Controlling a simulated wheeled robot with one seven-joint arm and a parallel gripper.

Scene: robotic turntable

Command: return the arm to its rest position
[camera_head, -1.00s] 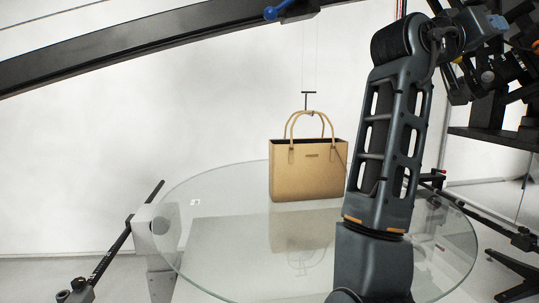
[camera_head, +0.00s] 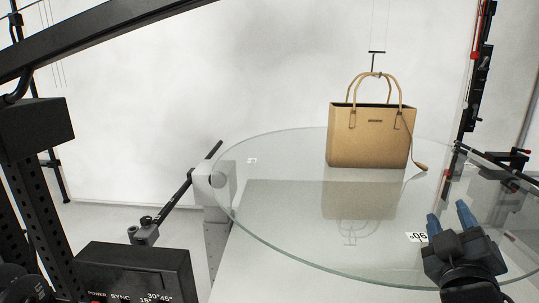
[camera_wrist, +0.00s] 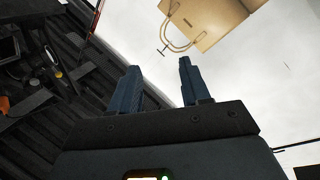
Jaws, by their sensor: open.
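My gripper (camera_head: 451,219) shows at the lower right of the head view, over or in front of the glass turntable's near right edge. Its two blue fingers are apart with nothing between them. The wrist view also shows the open, empty fingers (camera_wrist: 158,85). A tan handbag (camera_head: 368,137) stands upright on the glass, behind my gripper and apart from it. In the wrist view the handbag (camera_wrist: 212,18) appears tilted at the top, beyond the fingertips. Most of my arm is out of the head view.
The round glass turntable (camera_head: 285,240) fills the middle right. A grey clamp block with a dark rod (camera_head: 222,190) stands at its left edge. A black control box (camera_head: 135,272) is at the lower left. A dark beam (camera_head: 110,30) crosses the upper left. A dark stand (camera_head: 476,70) rises at right.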

